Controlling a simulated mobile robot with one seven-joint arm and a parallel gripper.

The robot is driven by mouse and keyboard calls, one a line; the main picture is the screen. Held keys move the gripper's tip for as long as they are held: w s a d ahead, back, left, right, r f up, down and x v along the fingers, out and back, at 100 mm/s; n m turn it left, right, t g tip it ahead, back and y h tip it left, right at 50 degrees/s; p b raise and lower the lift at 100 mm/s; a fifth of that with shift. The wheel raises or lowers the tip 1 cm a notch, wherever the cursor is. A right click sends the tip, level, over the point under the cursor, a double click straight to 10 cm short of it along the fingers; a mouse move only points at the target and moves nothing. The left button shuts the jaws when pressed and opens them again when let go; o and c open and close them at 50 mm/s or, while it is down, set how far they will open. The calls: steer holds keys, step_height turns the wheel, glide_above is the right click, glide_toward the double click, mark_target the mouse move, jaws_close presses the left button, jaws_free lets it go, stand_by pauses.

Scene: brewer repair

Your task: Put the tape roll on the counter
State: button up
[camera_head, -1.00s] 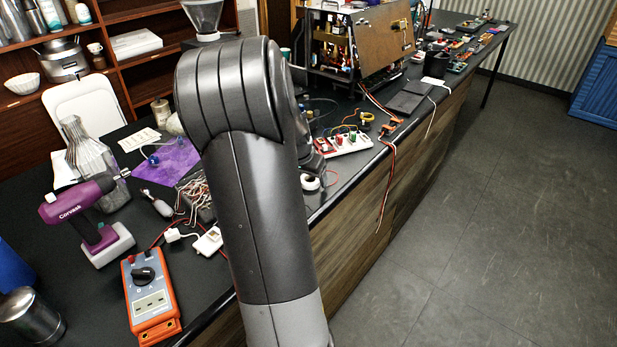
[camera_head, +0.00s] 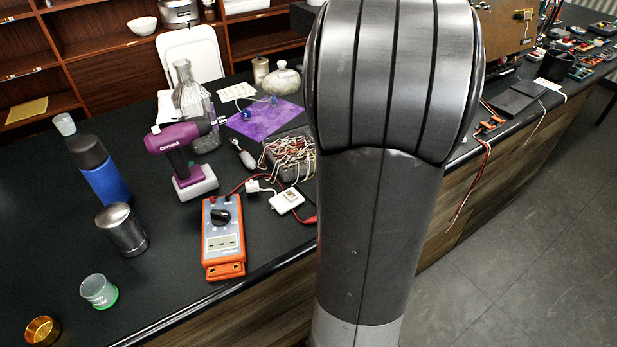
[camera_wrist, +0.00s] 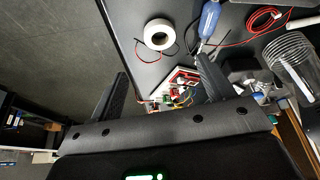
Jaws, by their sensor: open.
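The tape roll (camera_wrist: 158,34), a white ring with a dark centre, lies on the dark counter (camera_wrist: 232,75) near its edge in the wrist view. A thin wire lies beside it. My gripper (camera_wrist: 162,67) is open, its two fingers spread wide with nothing held between them. The roll appears beyond the fingertips, roughly in line with the gap, and apart from them. In the head view my arm hides both the roll and the gripper; the counter (camera_head: 60,235) runs across the picture.
A blue-handled tool (camera_wrist: 208,20), red wire (camera_wrist: 262,20) and a ribbed clear vessel (camera_wrist: 295,62) are near the roll. An orange meter (camera_head: 223,240), purple drill (camera_head: 183,155) and wire bundle (camera_head: 290,155) crowd the counter left of my arm. Open floor (camera_head: 500,255) is at the right.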

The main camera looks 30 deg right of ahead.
steer(key=w+a+r+n+t+y, duration=0.1)
steer(key=a+r+n+t+y, duration=0.2)
steer(key=a, duration=1)
steer(key=s+a+n, duration=0.3)
steer(key=a+n, duration=0.1)
steer(key=a, duration=0.4)
steer(key=s+a+r+n+t+y, duration=0.1)
steer(key=s+a+n, duration=0.3)
steer(key=a, duration=0.5)
steer(key=s+a+r+n, duration=0.1)
steer(key=s+a+n, duration=0.3)
steer(key=a, duration=0.4)
steer(key=shift+a+r+n+t, duration=0.15)
steer(key=shift+a+n+t, duration=0.1)
steer(key=shift+n+t, duration=0.05)
